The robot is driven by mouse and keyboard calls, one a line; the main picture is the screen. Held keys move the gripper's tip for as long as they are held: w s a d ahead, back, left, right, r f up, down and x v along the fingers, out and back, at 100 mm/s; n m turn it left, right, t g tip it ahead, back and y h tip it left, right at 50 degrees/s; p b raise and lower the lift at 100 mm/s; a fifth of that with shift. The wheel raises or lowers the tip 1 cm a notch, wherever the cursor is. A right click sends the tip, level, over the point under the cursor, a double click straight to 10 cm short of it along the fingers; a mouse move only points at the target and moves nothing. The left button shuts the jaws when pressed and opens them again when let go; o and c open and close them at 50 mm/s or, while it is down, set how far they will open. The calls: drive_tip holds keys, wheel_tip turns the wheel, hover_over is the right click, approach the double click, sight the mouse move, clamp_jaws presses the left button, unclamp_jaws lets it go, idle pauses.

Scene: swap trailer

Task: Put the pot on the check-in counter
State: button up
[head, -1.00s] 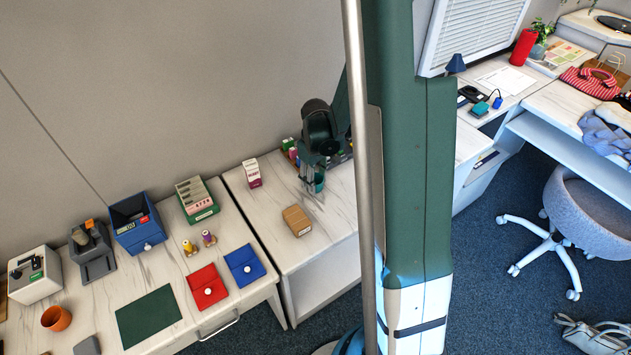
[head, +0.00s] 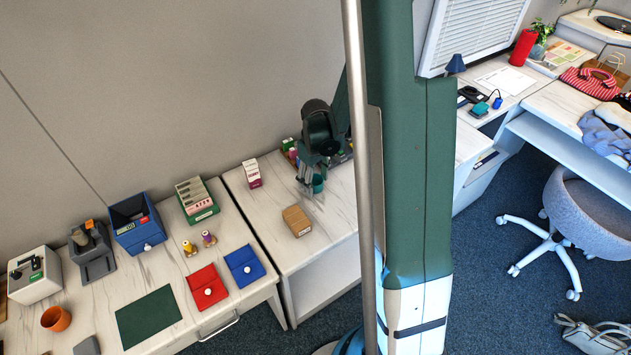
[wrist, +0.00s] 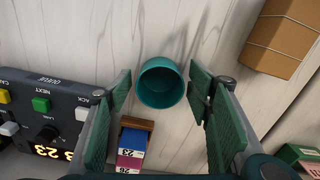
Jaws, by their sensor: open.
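A teal round pot (wrist: 161,84) stands on a pale marbled counter, seen from above in the wrist view, with its open mouth facing my camera. In the head view the pot (head: 318,184) is partly covered by my gripper (head: 312,178). In the wrist view my gripper (wrist: 160,90) is open, with one green-padded finger on each side of the pot and gaps between pads and pot. An orange pot (head: 56,318) stands on the left counter (head: 232,305). No label shows which counter is the check-in counter.
A brown box (head: 297,221) and a white-and-magenta box (head: 252,173) stand on the pot's counter (head: 335,215). A dark button device (wrist: 45,110) and small coloured boxes (wrist: 131,145) lie close to my fingers. The left counter holds a green mat (head: 149,317) and several boxes.

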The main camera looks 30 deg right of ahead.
wheel_tip(320, 180, up, 12)
drive_tip(key=p, duration=0.1)
drive_tip(key=shift+p, duration=0.4)
idle(0.3)
idle(0.6)
drive_tip(key=s+a+r+m+t, duration=0.1)
drive_tip(key=s+a+r+t, duration=0.35)
drive_tip(key=a+r, duration=0.8)
drive_tip(key=s+a+r+t, duration=0.1)
drive_tip(key=s+a+r, duration=0.3)
drive_tip(key=s, duration=0.3)
drive_tip(key=s+a+r+m+t, duration=0.1)
drive_tip(key=s+a+r, duration=0.4)
drive_tip(key=s, duration=0.2)
drive_tip(key=shift+s+a+m+t, duration=0.25)
drive_tip(key=shift+m+t, duration=0.05)
drive_tip(key=shift+t, duration=0.05)
